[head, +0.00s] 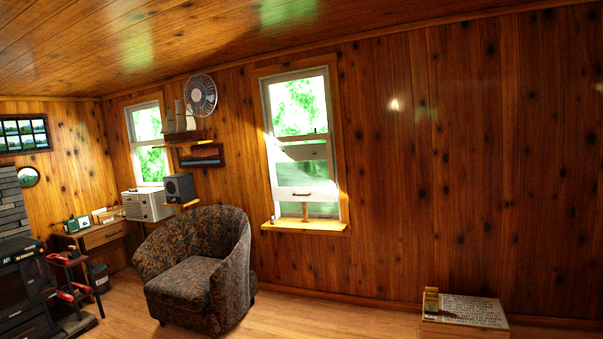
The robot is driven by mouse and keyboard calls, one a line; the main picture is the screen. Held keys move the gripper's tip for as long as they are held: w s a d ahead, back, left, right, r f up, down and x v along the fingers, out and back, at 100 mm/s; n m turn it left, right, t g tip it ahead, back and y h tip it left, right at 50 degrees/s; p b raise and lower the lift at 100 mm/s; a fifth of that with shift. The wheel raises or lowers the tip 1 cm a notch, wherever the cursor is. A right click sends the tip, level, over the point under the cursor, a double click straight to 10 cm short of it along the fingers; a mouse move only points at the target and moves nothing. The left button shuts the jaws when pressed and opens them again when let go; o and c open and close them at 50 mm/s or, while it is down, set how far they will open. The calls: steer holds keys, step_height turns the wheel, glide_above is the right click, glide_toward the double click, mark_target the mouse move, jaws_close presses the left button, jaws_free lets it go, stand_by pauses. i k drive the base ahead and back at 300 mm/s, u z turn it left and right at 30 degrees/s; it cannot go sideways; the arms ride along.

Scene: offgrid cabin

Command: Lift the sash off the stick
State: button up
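The window (329,100) in the long wood wall has a white-framed lower sash (306,182) with a small dark handle near its bottom rail. The sash is partly raised, with a gap under it. A short wooden stick (305,211) stands upright in the gap, between the bottom of the sash and the wooden sill (300,226). At this distance the sash appears to rest on the stick. A small object stands at the sill's left end, too small to make out. My gripper is not in view.
A patterned armchair (190,283) stands left of the window. A low box with a lettered top (466,311) sits on the floor at right. A desk (103,235) and a dark stove (22,287) are at far left. Floor shows between armchair and box.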

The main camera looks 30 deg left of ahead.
mark_target(319, 194)
steer(key=u, duration=0.25)
steer(key=i, duration=1.1)
steer(key=u, duration=0.7)
steer(key=i, duration=1.4)
steer(key=u, duration=0.35)
steer(key=i, duration=1.6)
steer(key=z, duration=0.25)
steer(key=i, duration=1.45)
steer(key=z, duration=0.6)
steer(key=i, duration=1.15)
steer(key=z, duration=0.3)
